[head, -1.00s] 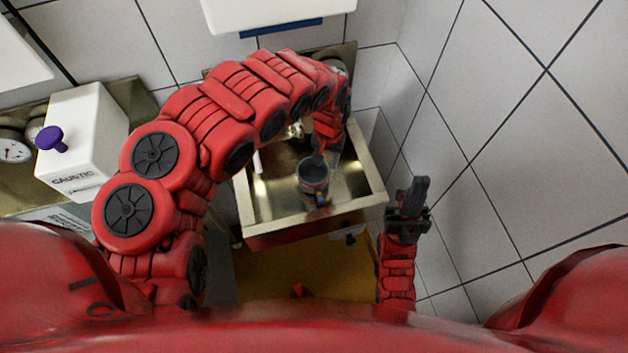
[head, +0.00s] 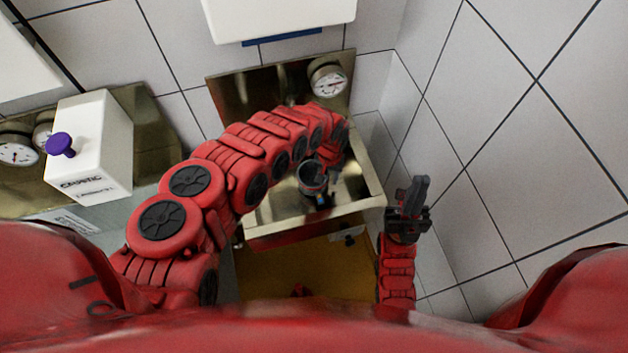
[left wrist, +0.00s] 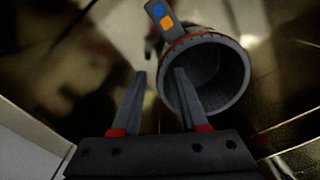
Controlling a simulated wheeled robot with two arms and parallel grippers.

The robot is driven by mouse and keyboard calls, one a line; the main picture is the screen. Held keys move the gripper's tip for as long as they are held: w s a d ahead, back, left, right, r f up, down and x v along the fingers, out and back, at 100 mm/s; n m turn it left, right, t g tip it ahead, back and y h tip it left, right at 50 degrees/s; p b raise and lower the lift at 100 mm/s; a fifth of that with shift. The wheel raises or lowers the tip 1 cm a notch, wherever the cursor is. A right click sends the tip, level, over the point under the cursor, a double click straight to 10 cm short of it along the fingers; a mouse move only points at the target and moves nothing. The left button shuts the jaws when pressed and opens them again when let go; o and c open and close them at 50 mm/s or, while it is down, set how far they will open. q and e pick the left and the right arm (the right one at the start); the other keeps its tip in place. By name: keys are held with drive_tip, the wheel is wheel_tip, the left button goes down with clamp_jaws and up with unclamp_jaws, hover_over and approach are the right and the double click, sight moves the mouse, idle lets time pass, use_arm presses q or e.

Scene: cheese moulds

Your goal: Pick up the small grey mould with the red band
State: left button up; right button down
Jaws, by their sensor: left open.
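The small grey mould (head: 310,174) stands in the metal sink, its dark open mouth toward the head camera. In the left wrist view the mould (left wrist: 236,74) lies tilted across the upper right, with a thin red band near its rim. A strip with blue and orange squares (left wrist: 160,16) shows beside it. My left gripper (left wrist: 157,72) is open. Its right finger overlaps the mould's mouth and near wall; its left finger is outside, to the left. I cannot tell whether either finger touches. My right gripper (head: 413,192) is raised right of the sink, its jaw gap unclear.
The sink (head: 290,232) has raised metal walls around the mould. A gauge (head: 328,82) is on the panel behind it. A white box with a purple knob (head: 98,148) stands at the left. A tiled wall (head: 500,130) closes off the right side.

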use_arm(q)
clamp_jaws()
idle(1.5)
